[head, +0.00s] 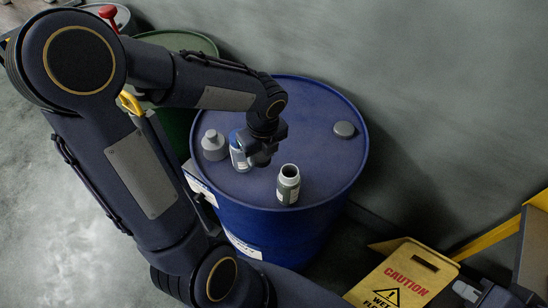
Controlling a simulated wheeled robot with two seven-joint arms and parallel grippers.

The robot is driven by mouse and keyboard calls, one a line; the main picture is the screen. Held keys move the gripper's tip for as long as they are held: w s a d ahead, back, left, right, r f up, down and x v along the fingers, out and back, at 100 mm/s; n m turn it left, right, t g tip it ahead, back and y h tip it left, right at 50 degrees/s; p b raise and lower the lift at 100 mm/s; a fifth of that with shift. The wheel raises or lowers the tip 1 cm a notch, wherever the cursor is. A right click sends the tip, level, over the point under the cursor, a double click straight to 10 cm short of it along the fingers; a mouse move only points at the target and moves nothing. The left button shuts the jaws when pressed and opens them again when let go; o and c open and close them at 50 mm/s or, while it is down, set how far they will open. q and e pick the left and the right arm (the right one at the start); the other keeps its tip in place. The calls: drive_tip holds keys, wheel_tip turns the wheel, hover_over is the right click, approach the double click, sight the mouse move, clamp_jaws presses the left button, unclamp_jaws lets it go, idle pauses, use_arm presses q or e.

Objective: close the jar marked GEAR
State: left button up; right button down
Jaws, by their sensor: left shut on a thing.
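Several small things stand on the blue drum (320,100). A jar with a blue and white label (239,155) is near the middle, its right side partly hidden by my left gripper (259,155). My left gripper appears shut on this jar; its fingertips are hard to make out. A grey jar with a dark open mouth (288,186) stands upright, apart from the gripper, at the drum's near side. A round grey lid (344,129) lies at the right of the drum top. The jar markings are too small to read. My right gripper (488,294) shows partly at the bottom right; its jaws are unclear.
A grey stepped container (213,146) stands left of the labelled jar. A green drum (182,41) is behind on the left. A yellow caution sign (402,278) is at the lower right. The drum top is clear between the open jar and the lid.

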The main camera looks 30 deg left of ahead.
use_arm(q)
drive_tip(key=s+a+r, duration=0.4)
drive_tip(key=s, duration=0.4)
drive_tip(key=shift+s+a+r, duration=0.15)
drive_tip(key=shift+s+r, duration=0.15)
drive_tip(key=shift+r, duration=0.05)
